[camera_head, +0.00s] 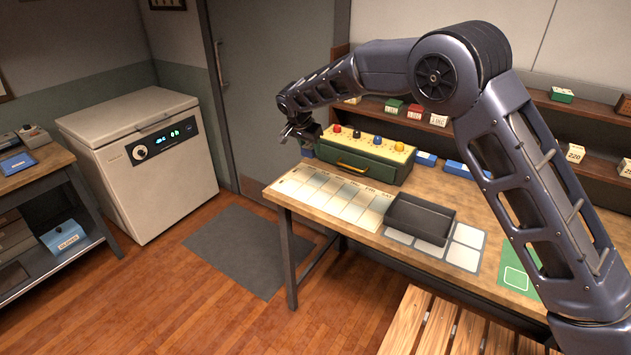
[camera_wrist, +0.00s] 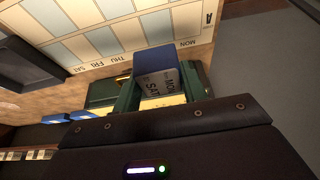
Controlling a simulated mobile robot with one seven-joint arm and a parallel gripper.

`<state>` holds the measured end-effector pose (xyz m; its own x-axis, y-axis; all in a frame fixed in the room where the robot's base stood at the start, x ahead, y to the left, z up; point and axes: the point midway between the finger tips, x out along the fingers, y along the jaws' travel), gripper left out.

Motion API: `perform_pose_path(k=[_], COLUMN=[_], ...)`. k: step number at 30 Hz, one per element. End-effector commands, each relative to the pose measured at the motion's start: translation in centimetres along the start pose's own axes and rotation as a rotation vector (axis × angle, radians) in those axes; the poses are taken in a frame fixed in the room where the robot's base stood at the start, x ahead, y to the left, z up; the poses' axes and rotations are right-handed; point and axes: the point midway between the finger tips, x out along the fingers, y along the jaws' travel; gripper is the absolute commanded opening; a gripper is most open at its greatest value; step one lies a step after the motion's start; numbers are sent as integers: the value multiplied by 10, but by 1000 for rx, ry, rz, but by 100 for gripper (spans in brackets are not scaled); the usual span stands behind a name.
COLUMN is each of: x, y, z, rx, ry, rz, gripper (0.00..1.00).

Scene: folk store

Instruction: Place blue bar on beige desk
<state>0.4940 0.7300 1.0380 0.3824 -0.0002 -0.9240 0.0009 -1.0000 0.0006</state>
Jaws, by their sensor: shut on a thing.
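My gripper (camera_head: 306,135) is shut on a blue bar, which shows dark blue just below it in the head view (camera_head: 308,151). In the wrist view the blue bar (camera_wrist: 158,60) has a blue end and pale faces lettered "MON" and "SAT". The bar is held at the far left end of the beige desk (camera_head: 468,206), beside a green box. I cannot tell whether it touches the desk top. Two more blue bars (camera_head: 426,158) (camera_head: 457,168) lie on the desk right of the box.
The green box (camera_head: 362,163) has a yellow top with several coloured knobs. A weekday sheet (camera_head: 335,197), a dark tray (camera_head: 420,217) and a mat with pale squares (camera_head: 463,256) cover the desk's front. A shelf (camera_head: 535,98) with small lettered blocks runs behind. A freezer (camera_head: 150,170) stands left.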

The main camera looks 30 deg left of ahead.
Motion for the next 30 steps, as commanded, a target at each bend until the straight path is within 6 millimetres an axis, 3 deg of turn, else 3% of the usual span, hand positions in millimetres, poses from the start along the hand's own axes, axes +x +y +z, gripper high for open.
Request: perform_pose_path(k=[3,12,22,30], x=[26,79,99,129], y=[1,0,0,0], z=[11,33,41,53], rx=[-1,0,0,0], ry=[0,0,0,0], rz=[3,1,0,0], gripper=[20,20,20,20])
